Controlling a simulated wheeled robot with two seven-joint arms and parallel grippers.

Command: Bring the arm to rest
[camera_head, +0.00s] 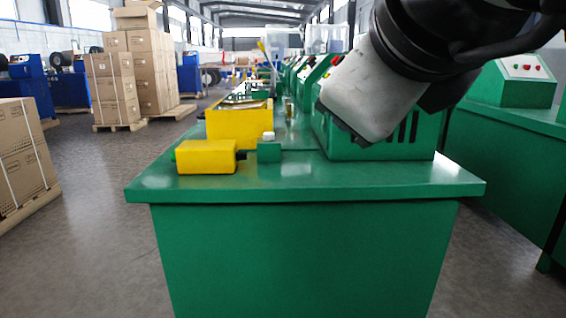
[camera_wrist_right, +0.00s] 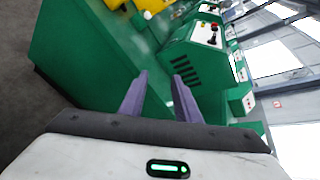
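My right arm comes into the head view from the top right. The pale housing of my right gripper (camera_head: 362,97) hangs in front of the green machine on the workbench, and its fingers are not visible there. In the right wrist view my right gripper (camera_wrist_right: 161,80) shows two purple fingers set apart with nothing between them. The fingers point toward the green bench and machine, and I cannot tell the exact distance. My left arm and gripper are not in view.
The green workbench (camera_head: 310,268) fills the middle. On it are a yellow box (camera_head: 206,157), a small green block with a white cap (camera_head: 269,147), a larger yellow bin (camera_head: 240,125) and a green machine (camera_head: 395,142). Cartons (camera_head: 22,155) stand left. The bench's front strip is clear.

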